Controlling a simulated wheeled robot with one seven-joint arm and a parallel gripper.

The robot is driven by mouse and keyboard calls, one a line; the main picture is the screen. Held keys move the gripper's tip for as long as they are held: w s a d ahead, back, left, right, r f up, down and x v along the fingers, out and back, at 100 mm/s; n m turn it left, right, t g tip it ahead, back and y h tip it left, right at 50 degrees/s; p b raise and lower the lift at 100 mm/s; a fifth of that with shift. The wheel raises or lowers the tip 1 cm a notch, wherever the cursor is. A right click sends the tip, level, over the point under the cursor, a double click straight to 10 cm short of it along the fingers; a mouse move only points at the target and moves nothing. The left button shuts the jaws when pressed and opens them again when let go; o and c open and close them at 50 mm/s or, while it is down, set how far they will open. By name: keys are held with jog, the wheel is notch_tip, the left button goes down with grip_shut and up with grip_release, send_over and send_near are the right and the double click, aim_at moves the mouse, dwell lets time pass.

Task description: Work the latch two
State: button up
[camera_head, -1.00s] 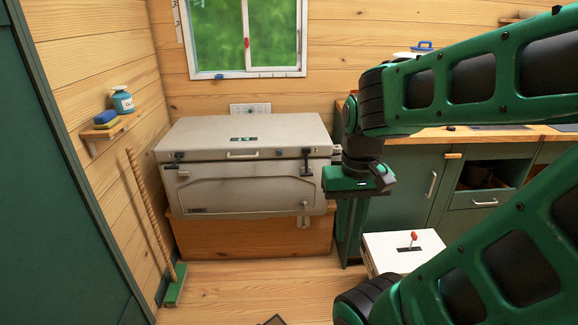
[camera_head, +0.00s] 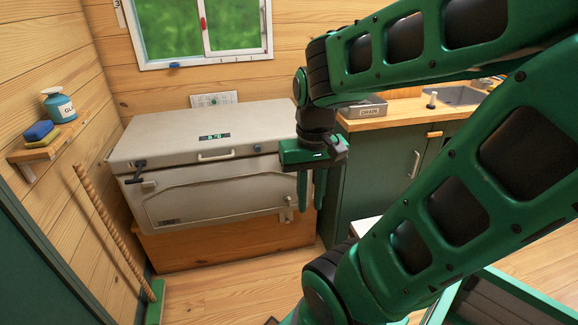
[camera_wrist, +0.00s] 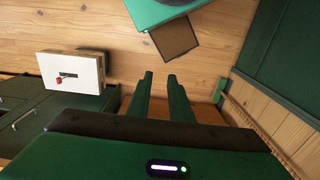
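A large beige cooler chest (camera_head: 215,190) stands against the back wall with its lid down. A black latch (camera_head: 138,172) shows at its front left, under the lid edge. The front right corner is covered by my gripper (camera_head: 312,200), and no latch shows there now. My gripper points down in front of that corner; I cannot tell whether it touches the chest. In the wrist view my gripper (camera_wrist: 160,76) has its two fingers apart with nothing between them.
The chest sits on a wooden base (camera_head: 215,246). A broom (camera_head: 105,225) leans at the left. A green cabinet (camera_head: 375,175) is at the right. A white box with a red-tipped lever (camera_wrist: 66,78) shows in the wrist view. Some wood floor in front of the chest is clear.

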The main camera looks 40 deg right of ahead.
jog(key=w+d+f+n+t+h, duration=0.1)
jog(key=w+d+f+t+h, duration=0.15)
jog(key=w+d+f, duration=0.6)
jog(key=w+d+f+t+h, duration=0.2)
jog(key=w+d+f+t, duration=0.2)
jog(key=w, duration=0.9)
jog(key=w+d+f+n+t+h, duration=0.1)
jog(key=w+d+f+t+h, duration=0.15)
jog(key=w+d+f, duration=0.65)
jog(key=shift+s+d+f+m+t+h, duration=0.65)
jog(key=shift+d+f+m+t+h, duration=0.45)
jog(key=shift+m+t+h, duration=0.85)
jog(key=w+d+h, duration=0.1)
jog(key=w+d, duration=0.5)
jog(key=w, duration=0.1)
jog(key=shift+w+d+n, duration=0.2)
jog(key=shift+d+n, duration=0.1)
jog(key=shift+n, duration=0.05)
grip_shut()
